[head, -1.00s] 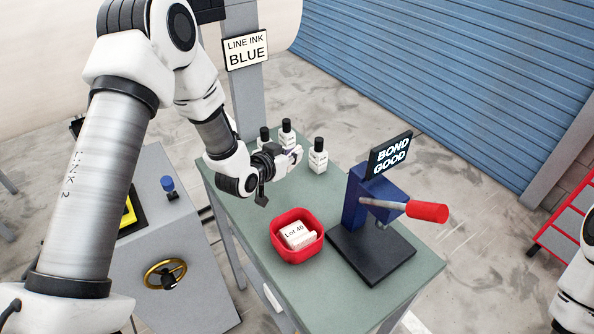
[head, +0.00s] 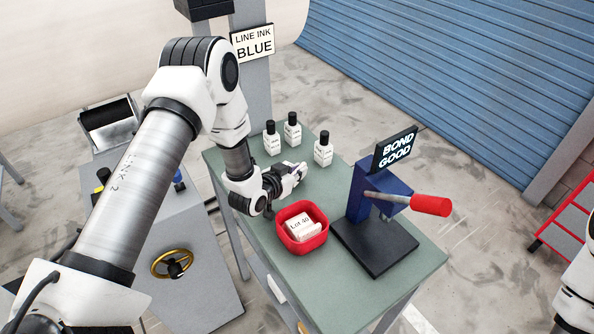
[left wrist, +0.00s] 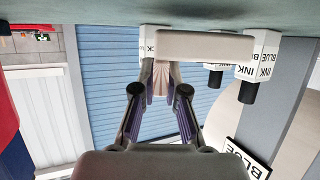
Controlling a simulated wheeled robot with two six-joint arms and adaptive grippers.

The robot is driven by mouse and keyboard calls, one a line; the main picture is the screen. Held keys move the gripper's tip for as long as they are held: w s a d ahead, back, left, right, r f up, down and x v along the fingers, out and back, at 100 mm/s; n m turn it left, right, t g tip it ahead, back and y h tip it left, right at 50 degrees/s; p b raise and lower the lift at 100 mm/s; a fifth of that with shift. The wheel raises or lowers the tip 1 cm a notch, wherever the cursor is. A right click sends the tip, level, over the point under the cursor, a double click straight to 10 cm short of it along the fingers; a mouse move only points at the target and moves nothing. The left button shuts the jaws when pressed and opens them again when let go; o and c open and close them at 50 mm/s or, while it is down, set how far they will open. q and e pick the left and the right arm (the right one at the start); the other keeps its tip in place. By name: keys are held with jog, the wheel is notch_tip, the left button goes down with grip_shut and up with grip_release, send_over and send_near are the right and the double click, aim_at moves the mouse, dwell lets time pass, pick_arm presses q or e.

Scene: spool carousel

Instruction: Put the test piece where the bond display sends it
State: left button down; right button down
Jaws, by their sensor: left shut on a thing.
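My left gripper (head: 295,171) is over the green table, behind the red bin and in front of the bottles. In the left wrist view, the fingers (left wrist: 162,82) are shut on a pale flat test piece (left wrist: 215,46), gripped near its left end. In the head view the piece is hard to make out. The bond display (head: 395,150) reads "BOND GOOD" on top of the blue press (head: 357,190). The red bin (head: 305,243) holds pale pieces with a "Lot 40" label (head: 299,222). My right gripper is out of view.
Three white ink bottles, one at the right (head: 323,155), stand at the back of the green table (head: 262,215). A red press handle (head: 430,205) sticks out right. A sign (head: 253,43) reads "LINE INK BLUE". A grey cabinet with a brass handwheel (head: 172,264) stands left.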

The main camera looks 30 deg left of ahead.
pick_arm(q)
jog(key=c, duration=1.2)
grip_release()
jog(key=shift+s, duration=0.15)
jog(key=shift+r+p, duration=0.3)
jog(key=shift+p, duration=0.05)
jog(key=shift+r+p, duration=0.6)
jog(key=shift+s+a+f+b, duration=0.15)
jog(key=shift+s+a+b, duration=0.05)
jog(key=shift+s+b, duration=0.65)
jog(key=b+v, duration=0.2)
jog(key=v, duration=0.8)
jog(key=shift+r, duration=0.25)
